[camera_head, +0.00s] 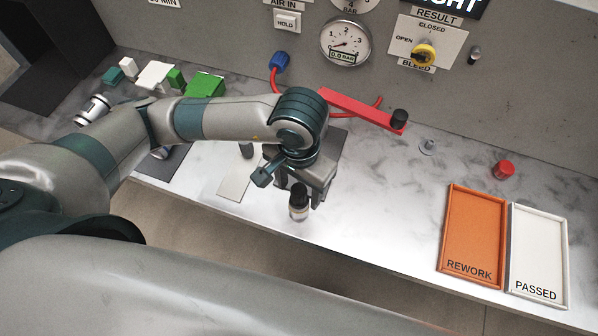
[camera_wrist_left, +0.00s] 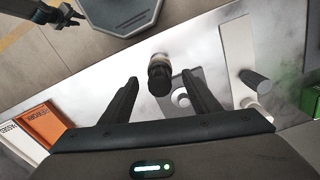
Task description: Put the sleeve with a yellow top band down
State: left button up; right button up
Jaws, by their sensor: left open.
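A small sleeve (camera_head: 299,211) with a black upper part and a pale lower part stands near the bench's front edge. A yellow band cannot be made out clearly on it. In the left wrist view the sleeve (camera_wrist_left: 159,63) shows between and just beyond the fingertips, apart from both fingers. My left gripper (camera_head: 312,192) is open above and beside it; the wide gap between its fingers (camera_wrist_left: 163,82) shows in the left wrist view. A dark gripper, apparently my right one (camera_wrist_left: 70,15), is at the top left there, small, its jaws unclear.
An orange REWORK tray (camera_head: 447,226) and a white PASSED tray (camera_head: 513,250) lie at the right. A red bar (camera_head: 360,109) with a black knob is behind my gripper. A pale plate (camera_head: 235,184) lies left of it. The bench between gripper and trays is clear.

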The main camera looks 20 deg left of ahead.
pick_arm(q)
notch_tip(320, 180, up, 6)
jog(key=shift+r+b, duration=0.2)
jog(key=shift+b, duration=0.7)
jog(key=shift+r, duration=0.75)
